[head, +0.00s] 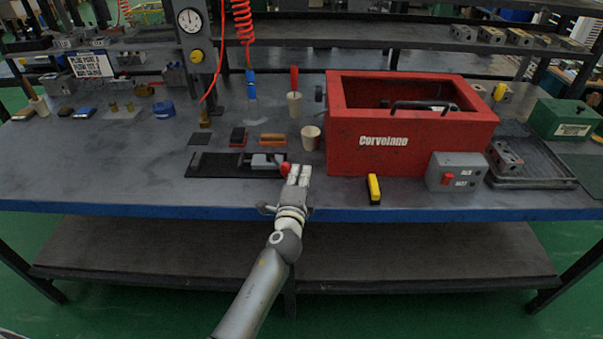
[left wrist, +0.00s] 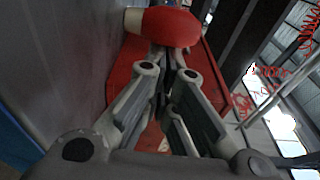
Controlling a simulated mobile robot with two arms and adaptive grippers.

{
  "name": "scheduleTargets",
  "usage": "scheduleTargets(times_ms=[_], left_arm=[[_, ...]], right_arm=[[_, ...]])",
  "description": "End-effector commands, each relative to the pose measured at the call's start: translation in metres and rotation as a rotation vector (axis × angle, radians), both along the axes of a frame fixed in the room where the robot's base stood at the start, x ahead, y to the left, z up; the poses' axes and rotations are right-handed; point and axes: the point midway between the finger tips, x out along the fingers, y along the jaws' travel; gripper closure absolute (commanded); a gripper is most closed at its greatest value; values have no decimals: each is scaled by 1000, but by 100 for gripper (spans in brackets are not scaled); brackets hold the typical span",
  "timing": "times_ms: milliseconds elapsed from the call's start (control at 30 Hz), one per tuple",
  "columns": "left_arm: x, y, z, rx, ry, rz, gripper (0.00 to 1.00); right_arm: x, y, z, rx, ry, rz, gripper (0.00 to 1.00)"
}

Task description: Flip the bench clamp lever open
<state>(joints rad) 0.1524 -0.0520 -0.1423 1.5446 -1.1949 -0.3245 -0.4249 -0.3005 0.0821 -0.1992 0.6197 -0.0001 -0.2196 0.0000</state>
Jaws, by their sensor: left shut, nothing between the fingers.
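The bench clamp (head: 262,161) lies on a dark plate (head: 215,164) near the front of the bench. Its lever ends in a red knob (head: 284,169) at the right end of the clamp. The knob shows large at the top of the left wrist view (left wrist: 165,26), just beyond my fingertips. My left gripper (head: 300,172) is shut and empty, right beside the knob. I cannot tell whether the fingertips touch it. My right gripper is in neither view.
A red Corvelane box (head: 345,150) stands just right of my left gripper. A yellow and black tool (head: 374,189) and a grey switch box (head: 455,172) sit in front of it. Cups (head: 310,138) stand behind the clamp. The bench left of the clamp plate is mostly clear.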

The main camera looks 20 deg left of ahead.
Motion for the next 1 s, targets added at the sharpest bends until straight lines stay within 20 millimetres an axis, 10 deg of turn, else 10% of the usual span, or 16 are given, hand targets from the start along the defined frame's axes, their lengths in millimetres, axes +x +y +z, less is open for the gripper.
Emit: scheduleTargets(times_ms=[1000], left_arm=[[-38,40,1,7,4,-389,100]], right_arm=[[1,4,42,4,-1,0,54]])
